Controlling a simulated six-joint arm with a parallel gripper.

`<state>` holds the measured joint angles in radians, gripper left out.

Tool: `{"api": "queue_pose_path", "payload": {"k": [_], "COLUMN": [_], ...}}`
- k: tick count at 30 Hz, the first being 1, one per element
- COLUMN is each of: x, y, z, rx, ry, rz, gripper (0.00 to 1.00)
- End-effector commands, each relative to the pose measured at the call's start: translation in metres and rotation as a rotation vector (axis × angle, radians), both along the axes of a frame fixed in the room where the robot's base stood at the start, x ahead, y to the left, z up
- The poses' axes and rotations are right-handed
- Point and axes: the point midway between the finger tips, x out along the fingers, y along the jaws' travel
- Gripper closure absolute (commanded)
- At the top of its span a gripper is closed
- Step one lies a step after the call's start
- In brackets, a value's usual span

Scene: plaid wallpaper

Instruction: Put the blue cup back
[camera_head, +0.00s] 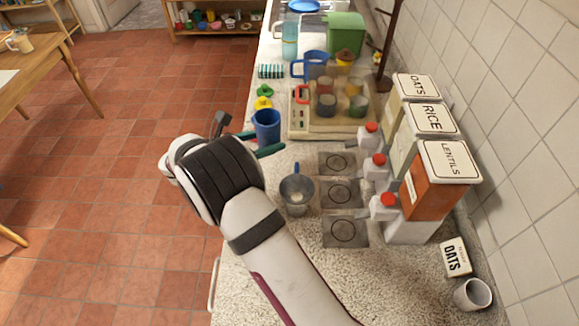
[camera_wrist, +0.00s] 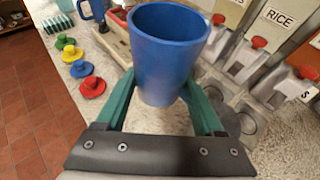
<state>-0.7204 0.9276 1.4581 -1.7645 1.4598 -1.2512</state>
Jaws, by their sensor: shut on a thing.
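The blue cup (camera_head: 266,125) is upright between the green fingers of my gripper (camera_head: 258,143), near the counter's left edge in the head view. In the wrist view the blue cup (camera_wrist: 168,50) fills the upper middle, its open rim toward the camera. My gripper (camera_wrist: 160,105) is shut on its sides. I cannot tell whether the cup's base touches the counter.
Dispensers with red caps (camera_head: 376,160) stand right, before boxes labelled oats, rice and lentils (camera_head: 450,160). A tray (camera_head: 297,125) holds several cups. Coloured knobbed pieces (camera_wrist: 92,86) lie along the counter's left edge.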

Motion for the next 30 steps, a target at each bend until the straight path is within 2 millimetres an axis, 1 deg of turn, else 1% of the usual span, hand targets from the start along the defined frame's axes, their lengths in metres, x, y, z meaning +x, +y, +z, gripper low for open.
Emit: {"api": "queue_pose_path", "payload": {"k": [1, 5, 7, 8, 12, 15, 23, 27, 30], "x": [-0.001, -0.005, -0.007, -0.007, -0.008, -0.008, -0.008, 0.014, 0.023], "y": [-0.004, -0.008, -0.009, -0.009, -0.01, -0.009, -0.009, -0.025, -0.031], "z": [0.003, 0.003, -0.005, -0.013, -0.058, -0.084, -0.138, -0.137, -0.137], "rx": [-0.001, -0.001, -0.002, -0.002, -0.003, -0.004, -0.002, 0.0, -0.001], "ry": [0.002, 0.001, 0.002, 0.003, 0.005, 0.004, 0.003, -0.001, 0.0], "rz": [0.043, 0.129, 0.148, 0.15, 0.151, 0.151, 0.15, 0.146, 0.148], "gripper": [0.95, 0.95, 0.95, 0.95, 0.95, 0.95, 0.95, 0.95, 0.95]}}
